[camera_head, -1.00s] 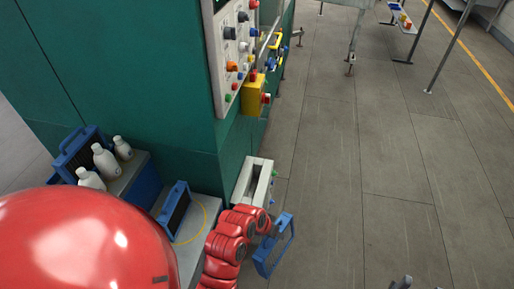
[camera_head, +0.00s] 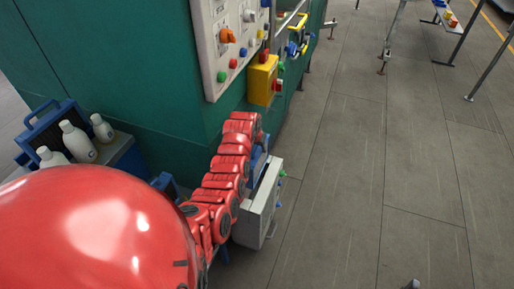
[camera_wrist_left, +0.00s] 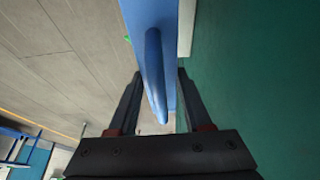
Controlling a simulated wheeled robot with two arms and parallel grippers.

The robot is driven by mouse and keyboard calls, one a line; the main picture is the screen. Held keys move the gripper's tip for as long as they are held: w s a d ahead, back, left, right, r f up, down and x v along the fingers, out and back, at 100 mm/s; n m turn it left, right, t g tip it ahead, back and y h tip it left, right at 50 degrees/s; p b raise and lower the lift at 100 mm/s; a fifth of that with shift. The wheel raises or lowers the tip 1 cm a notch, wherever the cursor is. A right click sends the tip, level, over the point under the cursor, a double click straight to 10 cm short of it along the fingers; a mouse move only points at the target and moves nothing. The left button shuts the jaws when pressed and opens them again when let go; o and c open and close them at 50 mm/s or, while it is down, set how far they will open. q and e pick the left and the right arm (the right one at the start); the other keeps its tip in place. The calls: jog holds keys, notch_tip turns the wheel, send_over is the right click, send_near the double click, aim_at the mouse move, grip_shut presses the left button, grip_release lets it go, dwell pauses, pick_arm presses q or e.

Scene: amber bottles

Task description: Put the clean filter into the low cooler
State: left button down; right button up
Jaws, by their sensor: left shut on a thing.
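My left gripper (camera_wrist_left: 160,105) is shut on the handle of a blue-framed filter (camera_wrist_left: 152,70). In the head view the filter (camera_head: 259,158) shows only as a bit of blue at the end of my red left arm, over the top of the low cooler. The low cooler (camera_head: 256,212) is a pale box on the lower side of the green machine. My arm hides its slot, so I cannot tell whether the filter is inside it. A small grey tip (camera_head: 412,284) at the bottom edge may be my right gripper; its jaws cannot be made out.
A dark-faced blue filter (camera_head: 42,122) stands behind several white bottles (camera_head: 77,141) at left. Another blue frame (camera_head: 164,183) is partly hidden by my arm. A yellow box (camera_head: 262,80) with a red button juts from the machine above the cooler.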

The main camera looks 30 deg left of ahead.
pick_arm(q)
jog(key=shift+w+a, duration=0.1)
jog(key=shift+a, duration=0.2)
jog(key=shift+f, duration=0.1)
notch_tip(320, 180, down, 19)
jog(key=b, duration=1.3)
jog(key=shift+s+r, duration=0.2)
jog(key=shift+d, duration=0.1)
